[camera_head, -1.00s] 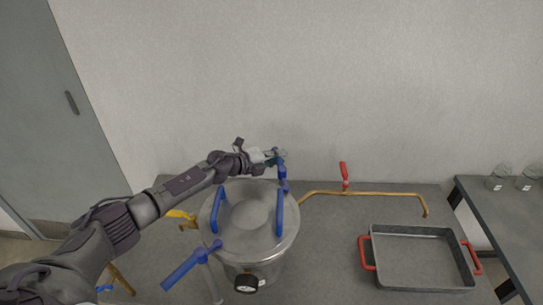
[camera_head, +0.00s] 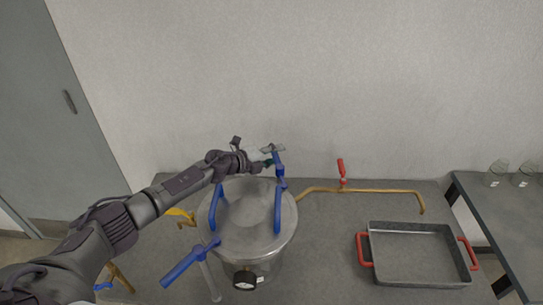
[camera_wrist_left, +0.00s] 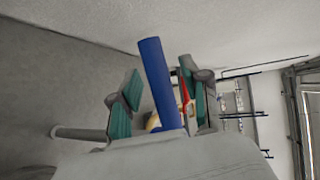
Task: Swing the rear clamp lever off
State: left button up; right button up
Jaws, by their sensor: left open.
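A steel pot with a round lid (camera_head: 248,222) stands on the bench, with two blue handles on the lid. The blue rear clamp lever (camera_head: 279,167) stands upright at the lid's far edge. My left gripper (camera_head: 272,154) is open at the top of this lever, reaching in from the left. In the left wrist view, the blue lever (camera_wrist_left: 158,80) stands between the teal finger pads of my left gripper (camera_wrist_left: 160,105), with gaps visible on both sides. A front blue clamp lever (camera_head: 190,263) sticks out to the left at the near side. My right gripper is not in view.
A pressure gauge (camera_head: 245,280) sits on the pot's front. A yellow-handled valve (camera_head: 181,215) is at its left. A brass pipe (camera_head: 385,191) with a red lever (camera_head: 341,168) runs right. A grey tray (camera_head: 417,271) with red handles lies to the right. Glass jars stand on a side bench.

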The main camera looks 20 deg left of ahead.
pick_arm(q)
jog(key=v, duration=1.2)
